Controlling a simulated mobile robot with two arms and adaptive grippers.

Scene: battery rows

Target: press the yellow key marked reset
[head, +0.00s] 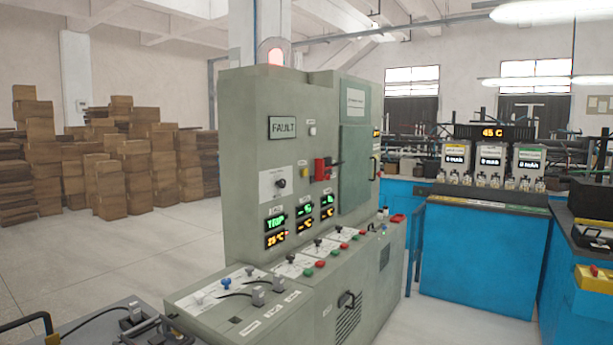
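No yellow key marked reset can be made out in the head view. A red switch (322,169) sits on the cabinet's front. Neither of my grippers is in view.
Stacked brown boxes (110,170) stand at the back left, with open floor (120,255) before them. A blue bench (470,255) with an orange 45 C display (491,132) stands at the right. A yellow box (595,290) is at the right edge. Grey equipment (110,328) fills the bottom left.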

